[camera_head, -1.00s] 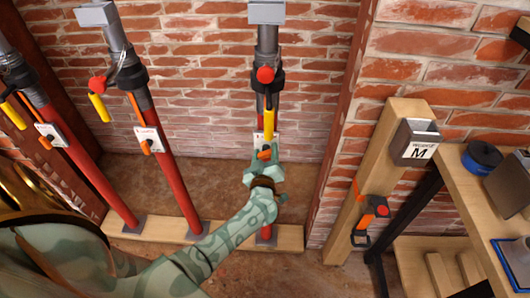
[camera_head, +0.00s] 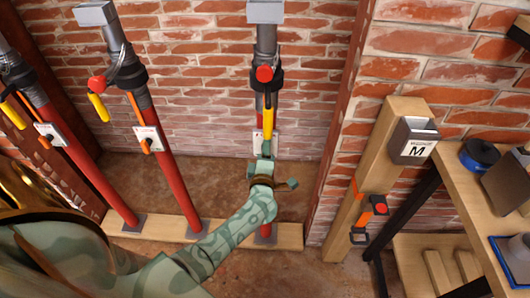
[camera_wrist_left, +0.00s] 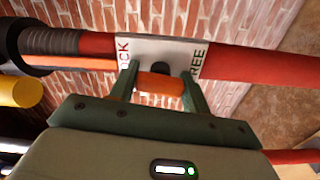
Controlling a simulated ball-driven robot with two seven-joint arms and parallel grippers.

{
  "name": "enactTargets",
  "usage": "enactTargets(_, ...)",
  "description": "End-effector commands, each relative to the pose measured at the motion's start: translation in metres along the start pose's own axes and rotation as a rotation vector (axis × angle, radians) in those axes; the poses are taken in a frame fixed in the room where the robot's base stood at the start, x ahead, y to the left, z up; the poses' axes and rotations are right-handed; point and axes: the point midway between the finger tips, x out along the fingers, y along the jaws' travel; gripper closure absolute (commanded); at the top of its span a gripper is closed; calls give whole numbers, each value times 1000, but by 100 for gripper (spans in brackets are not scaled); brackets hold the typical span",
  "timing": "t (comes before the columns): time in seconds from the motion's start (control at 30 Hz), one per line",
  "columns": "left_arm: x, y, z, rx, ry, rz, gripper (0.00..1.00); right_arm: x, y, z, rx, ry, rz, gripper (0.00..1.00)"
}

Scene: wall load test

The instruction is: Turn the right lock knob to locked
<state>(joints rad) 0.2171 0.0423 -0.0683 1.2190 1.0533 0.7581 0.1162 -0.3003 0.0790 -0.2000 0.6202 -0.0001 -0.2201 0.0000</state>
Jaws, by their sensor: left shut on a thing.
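The right lock knob (camera_wrist_left: 161,84) is orange and shows between my left fingers in the left wrist view. It sits on a white plate (camera_wrist_left: 155,48) with partly covered lettering, "CK" on the left and "REE" on the right. The plate is on the right red post (camera_wrist_left: 255,64); in the head view it shows (camera_head: 257,137) behind my gripper. My left gripper (camera_head: 265,152) is shut on the knob, one finger on each side; it also shows in the left wrist view (camera_wrist_left: 158,78). The knob is hidden in the head view. My right gripper is out of view.
Two similar red posts stand to the left, with plates (camera_head: 148,139) and (camera_head: 50,136). A yellow handle (camera_head: 268,121) hangs just above the gripper. A wooden upright (camera_head: 376,171) and bench (camera_head: 470,185) stand at right, a brick wall (camera_head: 200,90) behind.

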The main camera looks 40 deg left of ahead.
Motion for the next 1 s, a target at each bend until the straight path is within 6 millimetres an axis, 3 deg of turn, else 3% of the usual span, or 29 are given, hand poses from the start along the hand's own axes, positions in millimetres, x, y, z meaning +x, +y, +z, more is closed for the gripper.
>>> enactTargets(0.3, -2, -3, 1, -126, -2, -6, 76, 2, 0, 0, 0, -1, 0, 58)
enactTargets(0.87, -2, -4, 1, -158, -2, -7, 76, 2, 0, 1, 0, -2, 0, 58)
enactTargets(0.9, -2, -4, 1, -158, -2, -7, 47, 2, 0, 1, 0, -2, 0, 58)
enactTargets(0.97, -2, -3, 1, -157, -2, -6, 31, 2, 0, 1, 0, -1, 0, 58)
enactTargets(1.0, -2, -3, 1, -157, -2, -6, 31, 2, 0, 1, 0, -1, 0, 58)
